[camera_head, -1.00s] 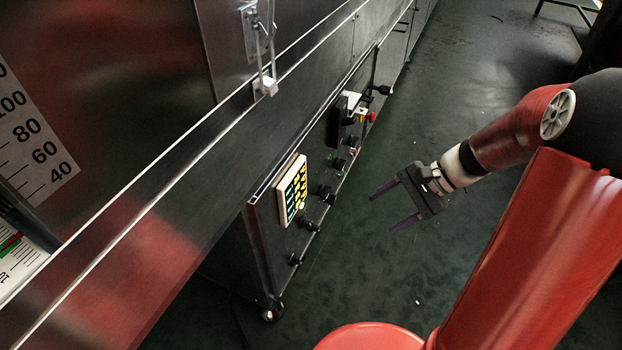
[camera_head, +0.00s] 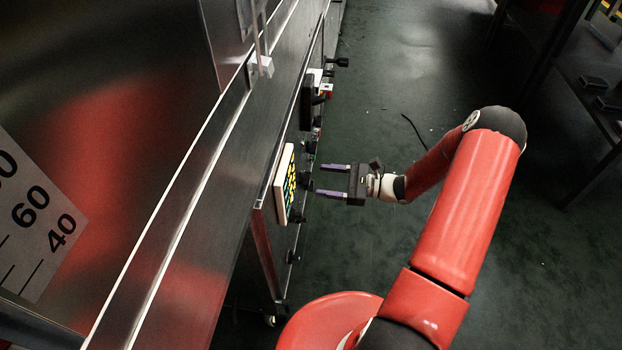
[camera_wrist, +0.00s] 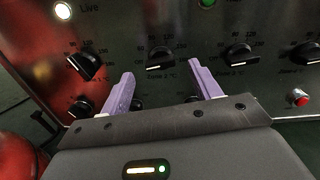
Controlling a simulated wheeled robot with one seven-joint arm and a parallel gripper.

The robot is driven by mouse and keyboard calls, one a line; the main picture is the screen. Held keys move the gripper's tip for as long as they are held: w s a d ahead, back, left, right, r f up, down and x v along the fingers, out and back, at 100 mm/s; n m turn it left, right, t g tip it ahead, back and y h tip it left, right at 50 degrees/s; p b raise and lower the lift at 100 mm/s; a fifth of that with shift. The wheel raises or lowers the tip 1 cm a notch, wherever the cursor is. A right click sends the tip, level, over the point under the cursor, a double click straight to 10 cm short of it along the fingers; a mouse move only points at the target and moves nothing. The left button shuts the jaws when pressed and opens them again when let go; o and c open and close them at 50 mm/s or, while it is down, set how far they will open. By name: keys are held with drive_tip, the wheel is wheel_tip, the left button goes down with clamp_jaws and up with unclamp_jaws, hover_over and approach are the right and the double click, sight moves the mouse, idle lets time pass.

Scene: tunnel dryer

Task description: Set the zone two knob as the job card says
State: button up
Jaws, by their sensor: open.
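My gripper (camera_head: 320,179) is open and empty, its two purple fingers pointing at the control panel from the right. In the wrist view the gripper (camera_wrist: 161,70) has a black dial knob (camera_wrist: 161,58) above and between its fingertips, with no contact visible. Similar dial knobs stand to its left (camera_wrist: 84,65) and right (camera_wrist: 238,54), with another at the right edge (camera_wrist: 305,53).
Small lower knobs (camera_wrist: 80,108) sit below the dials, some hidden by my fingers. A red button (camera_wrist: 298,98) is at the right, and a lit white lamp (camera_wrist: 63,11) marked Live is above. A black handle (camera_head: 338,62) juts out farther along. The floor right of the dryer is mostly clear.

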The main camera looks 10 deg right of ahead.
sight(305, 179)
drive_tip(key=shift+x, duration=2.15)
drive_tip(key=shift+s, duration=0.1)
drive_tip(key=c, duration=1)
